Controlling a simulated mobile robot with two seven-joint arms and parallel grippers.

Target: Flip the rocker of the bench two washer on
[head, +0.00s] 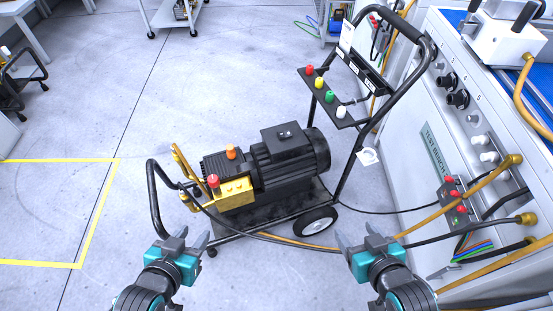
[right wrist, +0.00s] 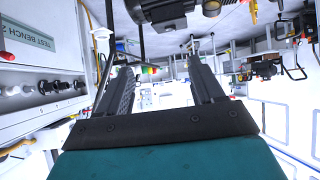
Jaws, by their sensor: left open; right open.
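The washer (head: 290,160) is a black finned motor with a brass pump block (head: 235,192) on a wheeled cart in the middle of the head view. A small dark switch (head: 284,132), apparently the rocker, sits on the black box on top of the motor. Its on or off position is too small to tell. My left gripper (head: 193,238) is open and empty, in front of the cart's left end. My right gripper (head: 356,238) is open and empty, right of the cart's near wheel. Its fingers also show in the right wrist view (right wrist: 158,75).
The test bench (head: 405,130) stands at the right; its sign reads "TEST BENCH 2" in the right wrist view (right wrist: 27,50). Hoses (head: 300,242) run from it to the cart. The cart's handle (head: 395,75) rises at the back right.

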